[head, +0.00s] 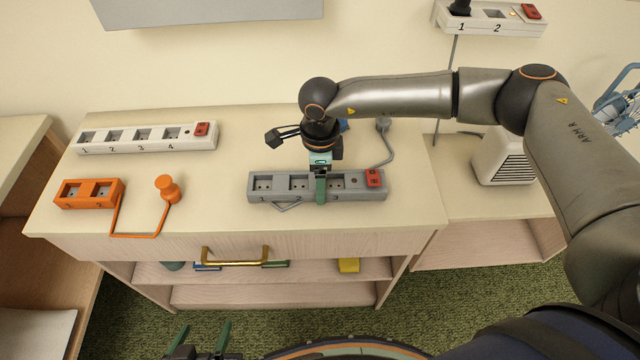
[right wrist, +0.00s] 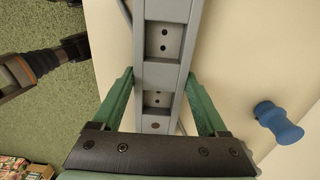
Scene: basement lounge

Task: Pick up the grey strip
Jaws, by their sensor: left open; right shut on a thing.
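The grey strip (head: 262,190) lies on the cabinet top, with several sockets and a red switch at its right end. In the right wrist view, green fingers flank the strip (right wrist: 166,42), one on each side. I cannot see any gap under the strip. My left gripper (head: 204,338) is open and empty, low in front of the cabinet.
A white strip (head: 150,136) and an orange strip (head: 90,192) with an orange cord and plug lie at the left of the cabinet top (head: 225,220). A blue knob-like thing (right wrist: 278,122) stands behind the grey strip. A white vented box (head: 502,158) stands at right.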

